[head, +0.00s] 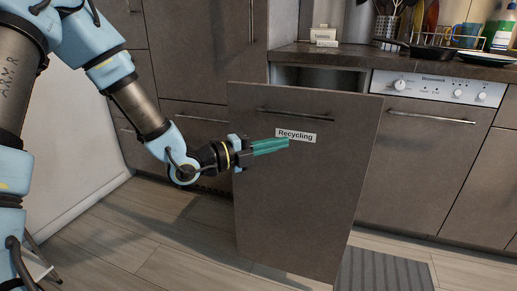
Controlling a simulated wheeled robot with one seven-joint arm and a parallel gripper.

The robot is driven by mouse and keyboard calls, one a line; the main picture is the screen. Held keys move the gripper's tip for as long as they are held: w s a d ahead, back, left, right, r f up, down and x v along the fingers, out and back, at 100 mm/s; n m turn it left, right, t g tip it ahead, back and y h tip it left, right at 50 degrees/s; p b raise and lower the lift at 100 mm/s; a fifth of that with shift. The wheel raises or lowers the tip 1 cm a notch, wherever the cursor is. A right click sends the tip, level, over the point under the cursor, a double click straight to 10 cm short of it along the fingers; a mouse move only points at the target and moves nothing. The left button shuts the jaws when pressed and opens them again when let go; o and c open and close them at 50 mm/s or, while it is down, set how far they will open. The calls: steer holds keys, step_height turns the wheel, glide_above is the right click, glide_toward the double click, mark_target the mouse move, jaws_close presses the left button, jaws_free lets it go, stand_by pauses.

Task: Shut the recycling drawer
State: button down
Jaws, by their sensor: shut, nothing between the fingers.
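The recycling drawer (300,200) has a tall brown-grey front with a dark bar handle and a white "Recycling" label. It stands pulled out from the cabinet row, and a dark gap shows above it under the countertop. My gripper (287,146) has teal fingers, shut and empty. It is in front of the drawer front, with its fingertips by the left part of the label, below the handle. I cannot tell whether the fingertips touch the front. The inside of the drawer is mostly hidden.
A dishwasher or oven with a knob panel (436,88) is right of the drawer. Tall cabinets (205,60) stand to the left. The countertop (335,54) holds a pan (418,49) and utensils. A striped grey mat (385,271) lies on the floor at right. Wooden floor is clear in front.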

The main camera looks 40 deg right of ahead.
mark_target(298, 133)
steer(key=shift+w+d, duration=0.35)
steer(key=shift+d, duration=0.4)
steer(key=shift+w+d, duration=0.3)
steer(key=shift+d, duration=0.4)
steer(key=shift+w+d, duration=0.35)
steer(key=shift+d, duration=0.4)
steer(key=shift+d, duration=0.15)
